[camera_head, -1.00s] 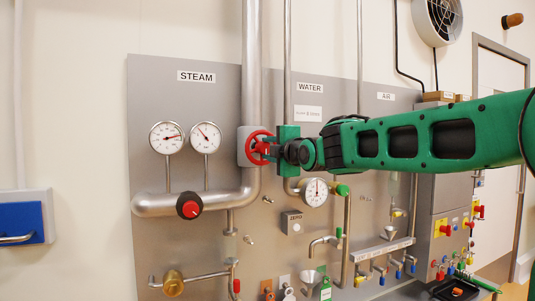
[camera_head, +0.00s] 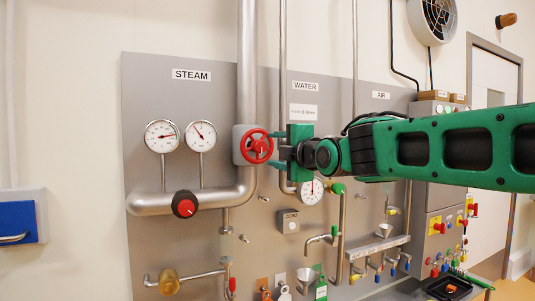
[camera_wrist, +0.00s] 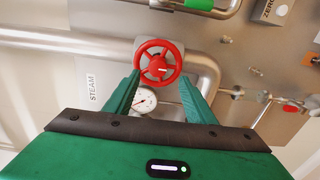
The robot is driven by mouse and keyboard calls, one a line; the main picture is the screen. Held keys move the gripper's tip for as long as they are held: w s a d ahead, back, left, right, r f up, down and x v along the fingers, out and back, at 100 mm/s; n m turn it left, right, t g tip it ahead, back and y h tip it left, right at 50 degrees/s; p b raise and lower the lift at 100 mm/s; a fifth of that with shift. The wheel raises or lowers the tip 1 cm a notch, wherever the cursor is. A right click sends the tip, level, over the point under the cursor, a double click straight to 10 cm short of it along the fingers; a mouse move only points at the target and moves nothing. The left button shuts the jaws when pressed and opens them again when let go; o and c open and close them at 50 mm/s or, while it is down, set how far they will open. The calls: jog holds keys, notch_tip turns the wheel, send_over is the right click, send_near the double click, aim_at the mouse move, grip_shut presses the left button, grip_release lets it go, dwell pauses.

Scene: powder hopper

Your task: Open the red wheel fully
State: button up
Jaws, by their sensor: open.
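The red wheel (camera_head: 257,146) is a spoked handwheel on a grey mount on the large steam pipe, on the steel panel. My gripper (camera_head: 278,147) is just to its right in the head view, its green fingers pointing at the wheel. In the wrist view the red wheel (camera_wrist: 158,62) shows whole, beyond and between the two open fingertips of my gripper (camera_wrist: 159,76). The fingers appear spread either side of its lower rim. Whether they touch the rim I cannot tell. Nothing is held between them.
Two round gauges (camera_head: 161,136) are left of the steam pipe (camera_head: 247,60), with a red-and-black knob (camera_head: 184,204) below. A water gauge (camera_head: 311,191) is below my gripper.

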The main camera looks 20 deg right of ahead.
jog(key=shift+s+d, duration=0.2)
jog(key=shift+s, duration=1.1)
jog(key=s+d+f+m+g+h, duration=0.1)
jog(key=s+d+f+m+g, duration=0.3)
jog(key=f, duration=0.5)
jog(key=s+d+f+m+g+h, duration=0.2)
jog(key=s+d+f+m, duration=0.35)
jog(key=f, duration=0.25)
jog(key=s+d+f+m+g+h, duration=0.1)
jog(key=s+d+f+m+g, duration=0.25)
jog(key=d+f, duration=0.4)
jog(key=s+f+m+g, duration=0.4)
jog(key=s+f+m, duration=0.2)
jog(key=s, duration=0.6)
jog(key=s+f+m+g+y, duration=0.1)
jog(key=s+f+m+g, duration=0.3)
jog(key=s, duration=0.9)
notch_tip(320, 180, down, 6)
jog(key=a+m, duration=0.1)
jog(key=m, duration=0.2)
jog(key=shift+r+y, duration=0.15)
jog(key=shift+y, duration=0.15)
